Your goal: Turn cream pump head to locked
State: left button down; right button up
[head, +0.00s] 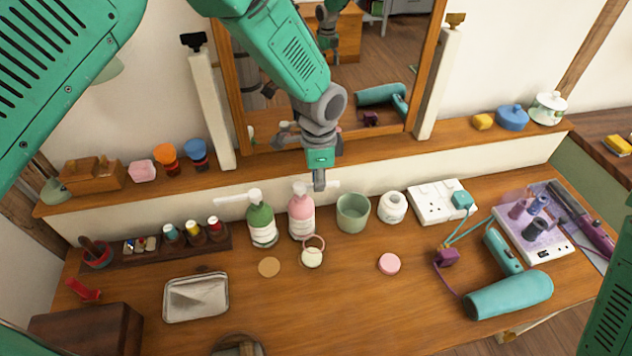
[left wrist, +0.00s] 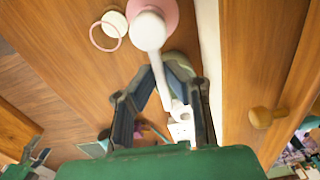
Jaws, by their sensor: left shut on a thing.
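A pink bottle (head: 301,217) with a white label stands upright on the wooden desk. Its white pump head (left wrist: 150,30) is seen from above in the left wrist view, with a long spout (left wrist: 174,84) pointing down that picture, which is to the right in the head view. My left gripper (head: 320,183) is just right of the pump head. In the left wrist view its two fingers (left wrist: 172,90) are shut on the spout from both sides. My right gripper (left wrist: 30,150) seems to show small at the lower left of the left wrist view; its fingers are unclear.
A green pump bottle (head: 262,222) stands close on the left, a green cup (head: 352,212) and white jar (head: 392,207) on the right. A pink ring (head: 313,243) lies in front. The shelf (head: 370,145) and mirror are behind.

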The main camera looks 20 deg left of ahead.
pick_arm(q)
jog(key=shift+w+r+n, duration=0.1)
jog(key=shift+w+n, duration=0.15)
jog(key=shift+n, duration=0.15)
jog(key=shift+w, duration=0.1)
jog(key=c, duration=1.6)
grip_release()
jog(key=shift+c, duration=0.2)
notch_tip(320, 180, up, 12)
jog(key=shift+f, duration=0.2)
